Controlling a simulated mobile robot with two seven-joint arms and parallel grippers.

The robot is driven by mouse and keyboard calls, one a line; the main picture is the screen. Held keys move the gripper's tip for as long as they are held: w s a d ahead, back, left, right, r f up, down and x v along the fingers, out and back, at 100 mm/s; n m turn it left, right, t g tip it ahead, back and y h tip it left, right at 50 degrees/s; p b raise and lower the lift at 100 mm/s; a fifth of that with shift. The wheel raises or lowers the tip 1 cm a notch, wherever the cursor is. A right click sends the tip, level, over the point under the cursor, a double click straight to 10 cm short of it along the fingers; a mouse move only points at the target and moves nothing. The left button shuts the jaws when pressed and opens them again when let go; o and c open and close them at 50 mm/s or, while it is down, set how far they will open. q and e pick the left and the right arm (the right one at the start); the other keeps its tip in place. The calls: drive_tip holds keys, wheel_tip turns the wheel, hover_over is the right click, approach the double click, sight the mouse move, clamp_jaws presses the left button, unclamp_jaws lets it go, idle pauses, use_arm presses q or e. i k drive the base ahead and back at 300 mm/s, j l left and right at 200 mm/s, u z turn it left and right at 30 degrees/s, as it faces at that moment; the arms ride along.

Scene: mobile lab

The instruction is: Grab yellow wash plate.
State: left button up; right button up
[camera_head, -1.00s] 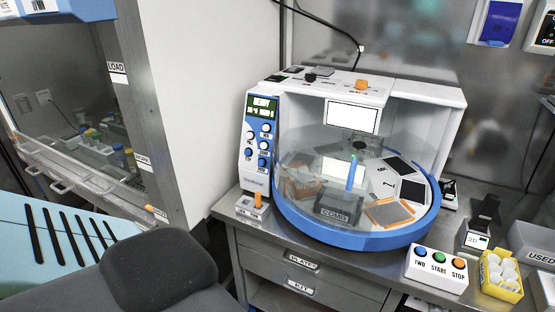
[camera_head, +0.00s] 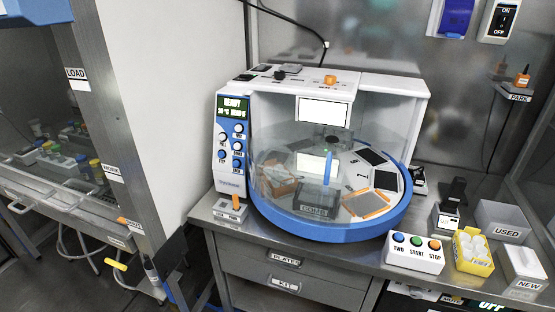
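I cannot make out a plainly yellow wash plate. The round blue-rimmed machine (camera_head: 330,233) on the steel bench holds several flat plates behind its clear cover. One grey plate with an orange frame (camera_head: 365,204) lies at its front right. Dark and white plates (camera_head: 384,180) lie to the right and behind it. A dark block labelled COMB (camera_head: 314,210) sits at the front, and a blue upright piece (camera_head: 327,172) stands near the middle. Drawers labelled PLATES (camera_head: 286,260) and KIT (camera_head: 284,285) are shut below. Neither gripper is in view.
A white button box (camera_head: 415,254), a yellow box of white round items (camera_head: 473,252), and bins labelled USED (camera_head: 503,222) and NEW (camera_head: 523,270) stand at the right. A cabinet (camera_head: 70,150) with tubes is on the left. Floor shows at lower left.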

sight(473, 254)
drive_tip(key=z, duration=1.35)
drive_tip(key=i+l+z, duration=0.2)
drive_tip(key=z, duration=0.2)
